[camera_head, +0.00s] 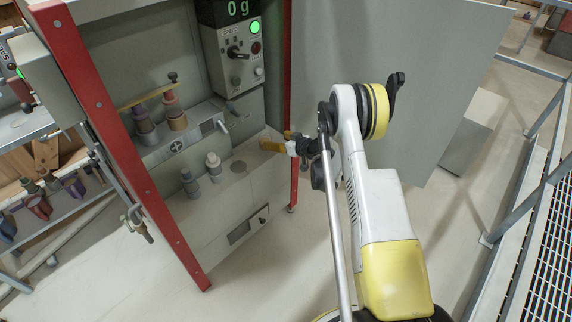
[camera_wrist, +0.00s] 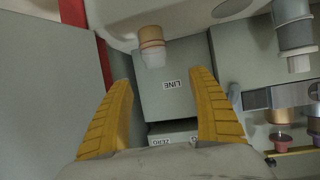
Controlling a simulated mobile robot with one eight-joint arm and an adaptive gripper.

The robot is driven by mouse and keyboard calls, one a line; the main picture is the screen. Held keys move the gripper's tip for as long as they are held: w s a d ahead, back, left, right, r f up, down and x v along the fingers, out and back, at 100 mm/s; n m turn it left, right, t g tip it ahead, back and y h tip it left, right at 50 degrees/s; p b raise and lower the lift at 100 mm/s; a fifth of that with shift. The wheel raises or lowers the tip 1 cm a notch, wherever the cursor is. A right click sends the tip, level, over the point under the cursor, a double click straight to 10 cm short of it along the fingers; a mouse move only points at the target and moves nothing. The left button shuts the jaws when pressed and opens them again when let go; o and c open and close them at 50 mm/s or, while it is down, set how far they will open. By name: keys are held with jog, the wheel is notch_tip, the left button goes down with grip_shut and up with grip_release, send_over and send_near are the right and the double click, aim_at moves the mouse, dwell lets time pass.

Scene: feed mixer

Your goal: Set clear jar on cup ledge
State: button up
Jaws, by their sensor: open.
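My gripper (camera_head: 283,141) is open and empty at the right side of the cabinet; its two yellow fingers also show in the wrist view (camera_wrist: 160,78). A small jar with a tan body and a pale, translucent end (camera_wrist: 152,45) sits just past the fingertips, in line with the gap between them, and apart from them. It looks the most like the clear jar, but I cannot be sure. The head view does not show it plainly. The lower grey ledge (camera_head: 237,183) holds two greyish jars, one pale-topped (camera_head: 213,165) and one darker (camera_head: 189,182). Which ledge is the cup ledge is unclear.
Two jars with pinkish tops (camera_head: 175,113) stand on the upper shelf. A control panel (camera_head: 237,53) with a 0 g display is above. Red posts (camera_head: 97,130) frame the cabinet opening. A large grey panel (camera_head: 400,60) stands behind my arm. Open floor lies in front.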

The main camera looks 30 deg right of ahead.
jog(key=s+a+r+g, duration=0.1)
jog(key=a+r, duration=0.2)
jog(key=r, duration=0.4)
jog(key=s+a+r+g, duration=0.1)
jog(key=a+r, duration=0.2)
jog(key=r, duration=0.4)
jog(key=s+a+r+g, duration=0.2)
jog(key=s+a+r, duration=0.6)
jog(key=s+r, duration=0.45)
jog(key=s+a+r+m+g+h, duration=0.1)
jog(key=s, duration=1.3)
jog(key=s+a+r+m+h, duration=0.1)
jog(key=s+a+h, duration=0.1)
jog(key=s, duration=1.2)
jog(key=shift+s+a+r+g, duration=0.2)
jog(key=shift+s+a+g, duration=0.05)
jog(key=shift+s+g, duration=0.15)
jog(key=shift+w, duration=0.1)
